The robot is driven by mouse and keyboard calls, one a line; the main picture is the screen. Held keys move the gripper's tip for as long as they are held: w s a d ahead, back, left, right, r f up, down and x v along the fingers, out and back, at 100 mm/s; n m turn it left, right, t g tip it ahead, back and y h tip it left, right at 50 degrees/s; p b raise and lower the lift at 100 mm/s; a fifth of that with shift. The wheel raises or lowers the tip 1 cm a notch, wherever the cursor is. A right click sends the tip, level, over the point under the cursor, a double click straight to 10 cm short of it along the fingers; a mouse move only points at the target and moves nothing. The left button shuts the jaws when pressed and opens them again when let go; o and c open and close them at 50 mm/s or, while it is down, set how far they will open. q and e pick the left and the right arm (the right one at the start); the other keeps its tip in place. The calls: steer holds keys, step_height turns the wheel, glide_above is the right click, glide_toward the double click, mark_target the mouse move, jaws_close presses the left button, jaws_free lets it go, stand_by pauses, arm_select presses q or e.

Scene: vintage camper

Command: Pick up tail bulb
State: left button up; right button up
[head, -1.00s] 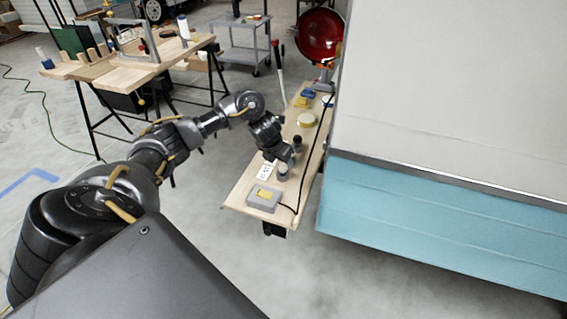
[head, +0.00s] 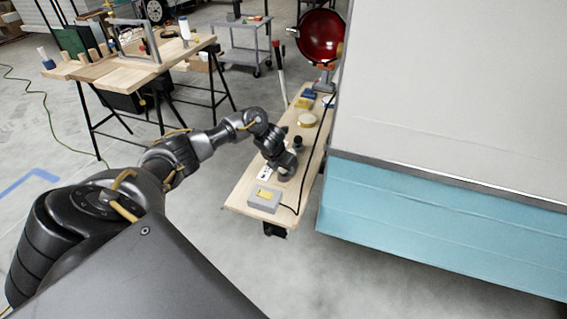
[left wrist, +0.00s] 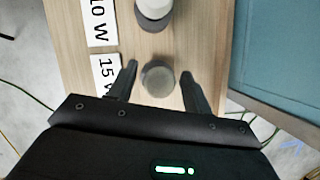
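My left gripper (left wrist: 160,86) reaches down over the narrow wooden bench (head: 246,184). Its two fingers are spread. A small round grey-topped piece (left wrist: 158,78), seen from above and probably a bulb, stands between them, with a gap on each side. In the head view my left gripper (head: 287,168) covers this piece. Which piece is the tail bulb is unclear.
The camper's teal and white wall (head: 440,210) stands close on the right.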

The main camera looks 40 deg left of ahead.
arm_select(q)
steer(key=c, duration=0.8)
steer(key=shift+c, duration=0.2)
steer(key=shift+r, duration=0.1)
